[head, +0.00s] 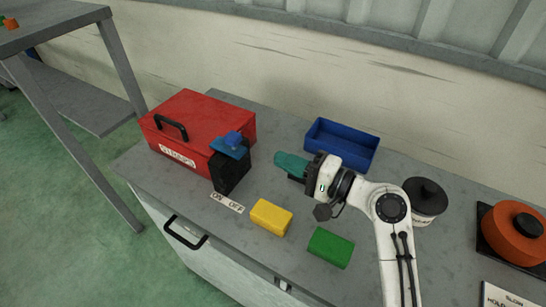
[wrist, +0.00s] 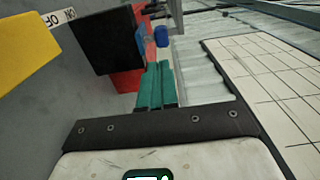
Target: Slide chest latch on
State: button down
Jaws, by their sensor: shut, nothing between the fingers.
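The red chest (head: 190,115) stands at the left of the grey bench, with a black handle on top. A black block (head: 232,170) is at its right front side, and the blue latch (head: 232,145) with a raised knob sits on top of it. A white label (head: 227,203) reading ON and OFF lies on the bench before the block. My gripper (head: 279,160) has teal fingers, shut and empty, to the right of the latch and apart from it. In the wrist view the blue latch knob (wrist: 161,37) shows just beyond my fingertips (wrist: 158,70), with the black block (wrist: 98,38) left.
A yellow block (head: 271,217) and a green block (head: 331,247) lie along the bench front. A blue open bin (head: 341,145) stands behind my gripper. A black-lidded pot (head: 427,198) and an orange pot (head: 513,235) are at right.

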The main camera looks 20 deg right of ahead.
jog(key=shift+b+v, duration=0.45)
jog(key=shift+v, duration=1.9)
